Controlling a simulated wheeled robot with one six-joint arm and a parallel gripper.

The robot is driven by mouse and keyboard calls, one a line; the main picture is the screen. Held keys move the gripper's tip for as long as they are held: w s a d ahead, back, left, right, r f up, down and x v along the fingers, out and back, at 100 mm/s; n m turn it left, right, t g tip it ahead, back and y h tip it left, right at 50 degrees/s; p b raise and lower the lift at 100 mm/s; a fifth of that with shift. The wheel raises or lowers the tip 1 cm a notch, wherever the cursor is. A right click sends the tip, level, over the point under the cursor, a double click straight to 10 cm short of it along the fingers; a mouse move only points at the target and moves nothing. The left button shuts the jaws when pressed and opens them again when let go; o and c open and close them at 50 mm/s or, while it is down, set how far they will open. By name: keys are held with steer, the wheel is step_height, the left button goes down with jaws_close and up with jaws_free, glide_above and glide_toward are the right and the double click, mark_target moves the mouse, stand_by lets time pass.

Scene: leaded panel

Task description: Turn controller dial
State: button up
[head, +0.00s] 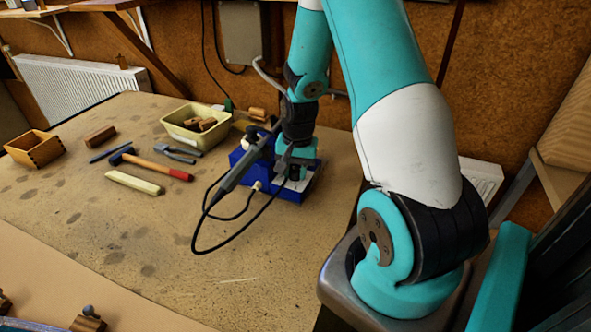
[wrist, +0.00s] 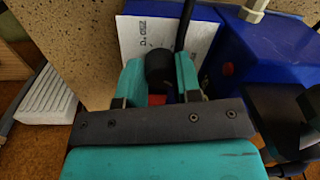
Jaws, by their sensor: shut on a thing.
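The blue controller (head: 309,187) stands near the right edge of the bench, partly hidden behind my arm. In the wrist view its blue case (wrist: 250,55) fills the upper right, with a white label (wrist: 185,38) on its face. The black dial (wrist: 158,66) sits between the fingers of my gripper (wrist: 160,75), which is shut on it. In the head view my gripper (head: 296,172) is low against the controller's front and mostly hidden.
A soldering iron (head: 238,168) rests at the controller, its black cable looping over the bench (head: 150,240). To the left are a cream tub (head: 180,127), a hammer (head: 155,167), pliers (head: 180,152) and a wooden box (head: 35,150). The front bench area is largely clear.

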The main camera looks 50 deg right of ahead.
mark_target(298, 172)
steer(key=m, duration=0.5)
steer(key=shift+w+m, duration=0.15)
steer(key=shift+m, duration=0.25)
stand_by(0.3)
steer(key=o, duration=0.9)
steer(key=shift+o, duration=0.2)
step_height(298, 172, up, 18)
steer(key=s+b, duration=0.1)
steer(key=shift+f, duration=0.25)
steer(key=shift+s, duration=0.1)
